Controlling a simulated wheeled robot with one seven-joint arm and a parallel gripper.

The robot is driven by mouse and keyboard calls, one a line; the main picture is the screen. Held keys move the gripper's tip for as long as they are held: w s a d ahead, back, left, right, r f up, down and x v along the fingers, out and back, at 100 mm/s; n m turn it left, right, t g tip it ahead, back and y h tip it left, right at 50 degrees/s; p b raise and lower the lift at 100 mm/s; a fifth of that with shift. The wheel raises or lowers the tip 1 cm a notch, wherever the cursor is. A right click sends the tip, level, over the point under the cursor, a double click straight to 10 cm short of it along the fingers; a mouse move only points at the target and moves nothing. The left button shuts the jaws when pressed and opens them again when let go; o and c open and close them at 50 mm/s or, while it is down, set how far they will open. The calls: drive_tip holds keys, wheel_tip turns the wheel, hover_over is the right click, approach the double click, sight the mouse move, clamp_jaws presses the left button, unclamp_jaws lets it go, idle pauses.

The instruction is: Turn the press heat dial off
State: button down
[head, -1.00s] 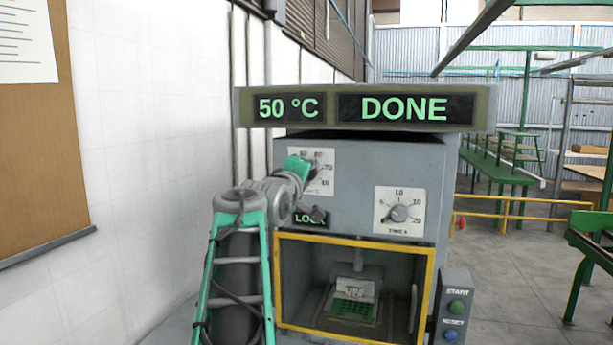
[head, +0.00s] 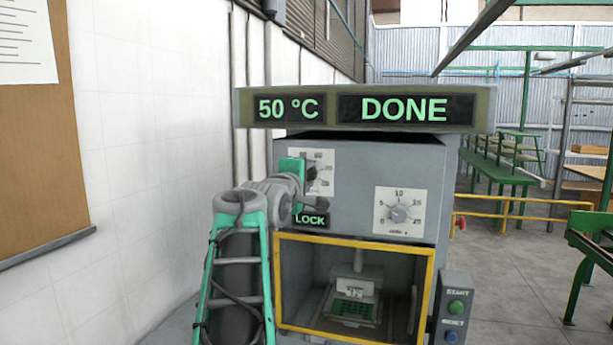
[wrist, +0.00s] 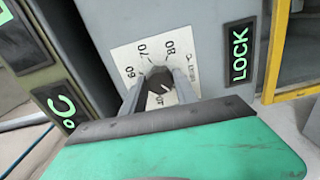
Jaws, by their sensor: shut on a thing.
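The heat dial (wrist: 158,78) is a dark round knob on a white scale plate (wrist: 183,60) marked 60, 70 and 80 in the wrist view. In the head view the plate (head: 327,162) is on the upper left of the press front, and my arm hides most of the dial. My gripper (wrist: 159,80) is shut on the dial, one finger on each side of it. My gripper also shows at the plate in the head view (head: 312,178). The dial's pointer setting is hard to read.
A LOCK sign (head: 311,220) is just below the gripper. A time dial (head: 399,213) is to the right on the same face. The yellow-framed press opening (head: 428,300) is below. A START and RESET box (head: 455,308) stands at the right. A white wall (head: 130,170) is at left.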

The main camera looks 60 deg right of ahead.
drive_tip(key=c, duration=0.9)
unclamp_jaws()
drive_tip(key=shift+c, duration=0.2)
drive_tip(key=shift+a, duration=0.1)
drive_tip(key=s+a+b, duration=0.1)
drive_tip(key=a+b, duration=0.1)
drive_tip(key=a, duration=0.5)
drive_tip(key=shift+a, duration=0.25)
drive_tip(key=shift+s, duration=0.1)
